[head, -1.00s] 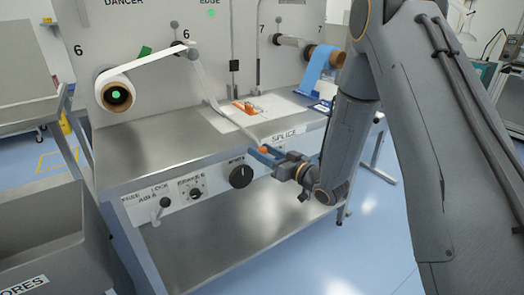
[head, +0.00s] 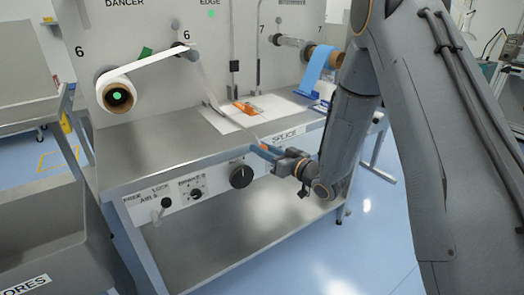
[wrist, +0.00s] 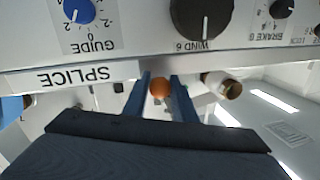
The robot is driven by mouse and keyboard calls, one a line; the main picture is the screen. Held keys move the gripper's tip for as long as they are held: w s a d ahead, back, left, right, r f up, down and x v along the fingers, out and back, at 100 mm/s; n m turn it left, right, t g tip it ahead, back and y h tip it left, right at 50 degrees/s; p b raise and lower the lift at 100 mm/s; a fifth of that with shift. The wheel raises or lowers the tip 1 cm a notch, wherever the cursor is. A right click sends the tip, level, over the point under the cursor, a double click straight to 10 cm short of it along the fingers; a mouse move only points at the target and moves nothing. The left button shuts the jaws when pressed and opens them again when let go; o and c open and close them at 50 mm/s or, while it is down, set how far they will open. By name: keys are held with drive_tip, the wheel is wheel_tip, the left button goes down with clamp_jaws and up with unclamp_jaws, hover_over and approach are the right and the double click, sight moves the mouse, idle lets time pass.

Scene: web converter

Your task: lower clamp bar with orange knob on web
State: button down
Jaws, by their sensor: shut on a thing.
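My gripper (head: 259,147) is at the front edge of the bench, by the SPLICE label. It is shut on the orange knob (head: 264,147). In the wrist view the orange knob (wrist: 160,88) shows between the two blue fingertips. A thin grey clamp bar (head: 236,123) runs from near the knob back across the white splice plate (head: 216,117); whether it touches the plate is unclear. The pale web (head: 203,80) comes down from the roller at 6 toward the plate. An orange piece (head: 244,107) sits on the plate.
The bench front panel carries a black dial (head: 241,176) and smaller knobs close left of my gripper. The white roll (head: 118,80) is at left, the blue roll (head: 319,70) at right. The bench top (head: 150,160) is bare at left.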

drive_tip(key=shift+g+h, duration=0.3)
wheel_tip(320, 180, up, 6)
drive_tip(key=p, duration=0.4)
drive_tip(key=shift+r, duration=0.25)
drive_tip(key=w+a+r+p, duration=0.2)
drive_tip(key=w+r+p, duration=0.1)
drive_tip(key=r, duration=0.5)
drive_tip(key=w+a+r+p, duration=0.2)
drive_tip(key=w+r+p, duration=0.1)
drive_tip(key=r, duration=0.5)
drive_tip(key=w+a+r+p, duration=0.2)
drive_tip(key=w+r+p, duration=0.1)
drive_tip(key=r, duration=0.5)
drive_tip(key=shift+a, duration=0.1)
